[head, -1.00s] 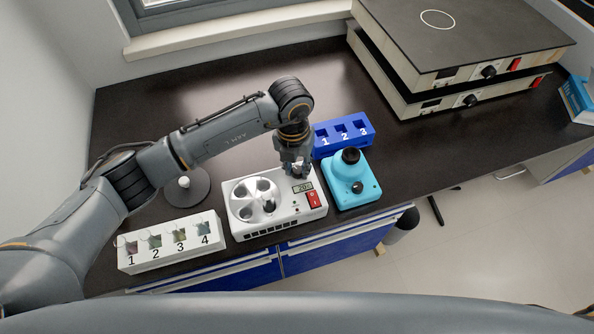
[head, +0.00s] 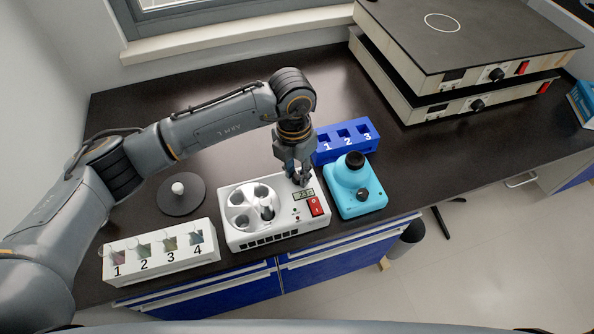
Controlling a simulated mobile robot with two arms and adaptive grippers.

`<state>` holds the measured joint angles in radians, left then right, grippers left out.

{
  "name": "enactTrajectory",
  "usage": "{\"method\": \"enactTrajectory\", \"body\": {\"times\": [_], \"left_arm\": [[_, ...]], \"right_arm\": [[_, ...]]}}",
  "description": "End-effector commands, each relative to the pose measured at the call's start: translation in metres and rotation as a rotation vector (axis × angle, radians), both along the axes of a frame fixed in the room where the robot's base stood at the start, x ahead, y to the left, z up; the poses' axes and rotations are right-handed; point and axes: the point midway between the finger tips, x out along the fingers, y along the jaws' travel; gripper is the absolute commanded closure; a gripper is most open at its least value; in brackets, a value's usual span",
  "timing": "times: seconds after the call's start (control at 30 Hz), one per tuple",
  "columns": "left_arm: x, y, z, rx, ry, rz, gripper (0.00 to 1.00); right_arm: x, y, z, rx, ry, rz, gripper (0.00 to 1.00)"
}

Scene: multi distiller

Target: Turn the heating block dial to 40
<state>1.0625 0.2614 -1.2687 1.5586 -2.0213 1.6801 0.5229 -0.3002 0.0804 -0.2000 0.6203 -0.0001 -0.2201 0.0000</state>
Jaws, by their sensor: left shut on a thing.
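The white heating block (head: 284,229) stands near the front edge of the dark bench, with several round wells on top and a vial (head: 266,208) in one of them. Its small display (head: 304,195) shows a number in the twenties, too small to read surely. A red switch (head: 317,206) sits beside the display. My left gripper (head: 300,181) points down at the back right of the block, just behind the display, and is shut on the dial, which its fingers hide. My right gripper is out of view.
A white rack (head: 163,262) numbered 1 to 4 with tubes stands at left. A round dark stand (head: 181,196) is behind it. A turquoise device (head: 357,193) and a blue rack (head: 345,140) stand close right of the block. Stacked hot plates (head: 455,55) fill the back right.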

Motion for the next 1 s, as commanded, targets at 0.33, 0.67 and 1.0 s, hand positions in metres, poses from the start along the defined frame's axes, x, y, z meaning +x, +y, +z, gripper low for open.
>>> {"method": "enactTrajectory", "body": {"times": [0.33, 0.67, 1.0], "left_arm": [[0.001, 0.000, 0.001, -0.001, -0.001, 0.002, 0.50], [0.001, 0.000, 0.006, -0.001, -0.003, 0.002, 0.50], [0.004, 0.003, 0.070, -0.001, -0.006, 0.002, 0.50]], "right_arm": [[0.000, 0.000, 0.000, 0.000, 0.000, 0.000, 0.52], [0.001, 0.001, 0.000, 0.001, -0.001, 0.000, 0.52], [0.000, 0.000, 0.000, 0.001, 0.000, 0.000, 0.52]]}}
